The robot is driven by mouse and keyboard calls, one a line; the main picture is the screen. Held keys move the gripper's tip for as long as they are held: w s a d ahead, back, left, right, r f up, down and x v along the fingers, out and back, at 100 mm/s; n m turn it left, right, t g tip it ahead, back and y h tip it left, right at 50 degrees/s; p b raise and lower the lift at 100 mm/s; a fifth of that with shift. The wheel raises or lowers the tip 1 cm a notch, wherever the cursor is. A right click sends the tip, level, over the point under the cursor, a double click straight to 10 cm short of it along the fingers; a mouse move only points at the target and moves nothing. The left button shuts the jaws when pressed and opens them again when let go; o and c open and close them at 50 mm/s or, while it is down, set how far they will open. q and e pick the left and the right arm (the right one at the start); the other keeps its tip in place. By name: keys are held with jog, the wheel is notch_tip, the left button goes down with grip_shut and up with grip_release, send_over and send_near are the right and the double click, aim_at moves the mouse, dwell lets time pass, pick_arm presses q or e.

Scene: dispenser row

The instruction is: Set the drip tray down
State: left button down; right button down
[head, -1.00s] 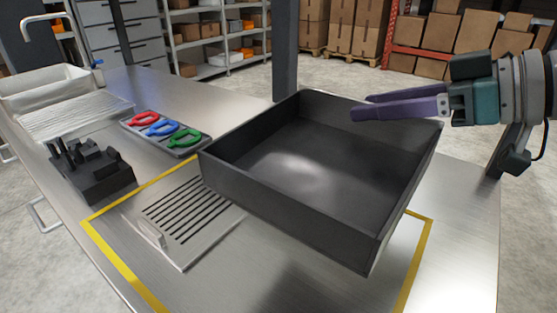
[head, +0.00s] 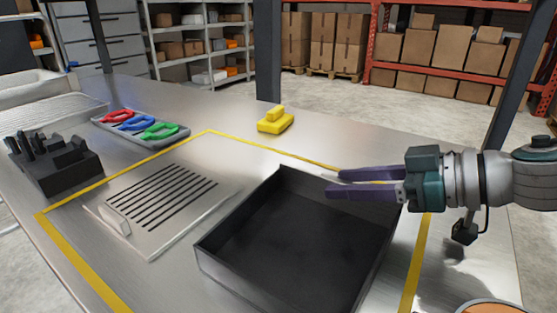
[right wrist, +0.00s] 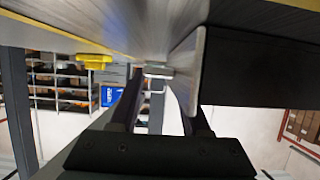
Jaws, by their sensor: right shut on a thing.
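The drip tray is a black, open, square tray (head: 300,240), empty inside, at the front middle of the head view. It is low over the yellow-taped area of the counter; I cannot tell whether its underside touches. My right gripper (head: 335,183) is shut on the tray's far wall, with one purple finger on each side. In the right wrist view, the tray's dark side (right wrist: 265,75) is at the right, close to the counter surface, and its wall runs between the fingers (right wrist: 165,105). My left gripper is not in view.
A slotted metal plate with a handle (head: 165,210) lies left of the tray. Yellow tape (head: 75,265) borders the area. An orange-topped round thing (head: 490,306) is bottom right.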

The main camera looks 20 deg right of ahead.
jog(key=shift+w+r, duration=0.1)
jog(key=shift+c, duration=1.8)
grip_release()
jog(key=shift+s+d+r, duration=0.1)
jog(key=shift+s+d, duration=0.05)
jog(key=shift+s, duration=0.05)
jog(key=p+v, duration=0.1)
jog(key=v, duration=0.9)
jog(key=shift+s+d+p, duration=0.1)
jog(key=shift+p, duration=0.3)
jog(key=shift+s+d+r, duration=0.25)
jog(key=shift+s+d, duration=0.15)
jog(key=shift+s, duration=0.1)
